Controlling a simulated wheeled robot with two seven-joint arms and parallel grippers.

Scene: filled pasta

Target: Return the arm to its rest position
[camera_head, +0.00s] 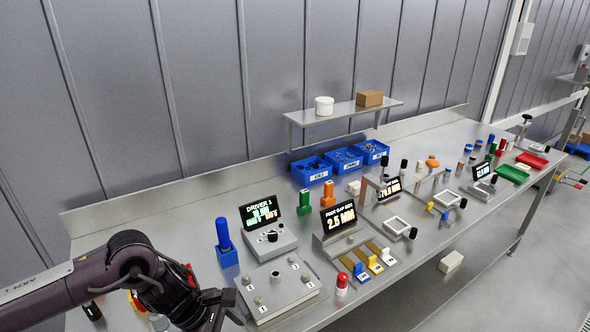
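My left arm (85,290) comes in from the lower left over the near-left end of the metal bench (170,200). Its dark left gripper (230,306) is at the bottom edge, just left of a grey plate fixture with several knobs (280,290). The fingers are small, dark and partly cut off, so I cannot tell whether they are open or shut. I see nothing clearly held. My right arm and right gripper are not in view.
A blue-handled tool in a blue block (226,245) and the DRIVER 1 display (260,213) stand close beyond the gripper. A 2.5 display (338,217), blue bins (312,170) and a raised shelf (345,112) are farther off. The bench's back-left surface is clear.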

